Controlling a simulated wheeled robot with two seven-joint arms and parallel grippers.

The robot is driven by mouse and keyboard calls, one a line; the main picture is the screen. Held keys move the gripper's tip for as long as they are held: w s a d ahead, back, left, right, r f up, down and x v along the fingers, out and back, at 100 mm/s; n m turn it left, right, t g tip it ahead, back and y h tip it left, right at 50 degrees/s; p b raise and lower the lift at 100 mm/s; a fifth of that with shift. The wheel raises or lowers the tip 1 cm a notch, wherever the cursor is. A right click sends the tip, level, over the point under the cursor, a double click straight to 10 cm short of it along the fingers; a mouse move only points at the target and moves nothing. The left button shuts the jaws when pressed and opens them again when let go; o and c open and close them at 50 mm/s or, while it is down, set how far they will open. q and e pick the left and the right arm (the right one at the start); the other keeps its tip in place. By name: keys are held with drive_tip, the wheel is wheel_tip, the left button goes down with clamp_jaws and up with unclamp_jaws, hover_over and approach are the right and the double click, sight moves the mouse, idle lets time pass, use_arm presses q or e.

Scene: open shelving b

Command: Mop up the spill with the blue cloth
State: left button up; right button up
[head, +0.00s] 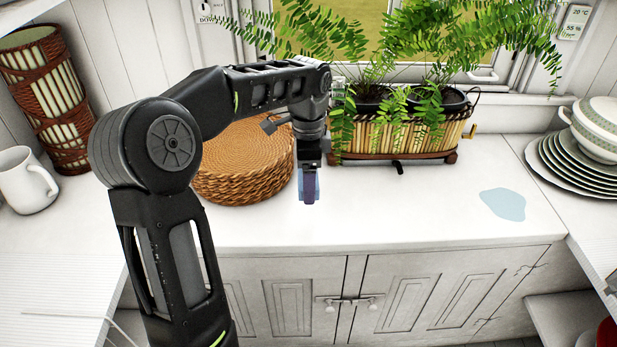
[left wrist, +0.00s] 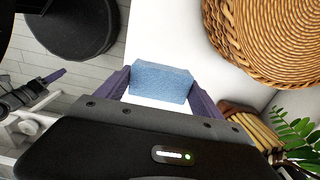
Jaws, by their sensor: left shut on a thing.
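The spill (head: 503,204) is a pale blue puddle on the right part of the white counter. My left gripper (head: 309,190) is over the middle of the counter, to the left of the spill and apart from it. In the left wrist view, my left gripper (left wrist: 160,86) is shut on the blue cloth (left wrist: 160,80), which spans between its two fingers. In the head view the cloth is mostly hidden by the gripper.
A round woven basket (head: 243,165) sits left of my left gripper. A planter with ferns (head: 395,140) stands behind the counter's middle. Stacked plates (head: 570,170) stand right of the spill. A white mug (head: 25,180) is at the far left. Counter between gripper and spill is clear.

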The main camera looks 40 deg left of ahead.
use_arm(q)
drive_tip(key=w+d+f+n, duration=0.1)
drive_tip(key=d+f+n, duration=0.1)
drive_tip(key=d, duration=0.3)
drive_tip(key=w+d+f+n, duration=0.1)
drive_tip(key=d+f+n, duration=0.1)
drive_tip(key=d+n, duration=0.2)
drive_tip(key=w+d+f+n, duration=0.2)
drive_tip(key=d+n, duration=0.1)
drive_tip(key=d, duration=0.4)
drive_tip(key=shift+d+f+n, duration=0.25)
drive_tip(key=shift+f+n, duration=0.15)
drive_tip(key=shift+d+f+n, duration=0.15)
drive_tip(key=shift+d+n, duration=0.15)
drive_tip(key=shift+d, duration=0.05)
drive_tip(key=shift+w+d, duration=0.1)
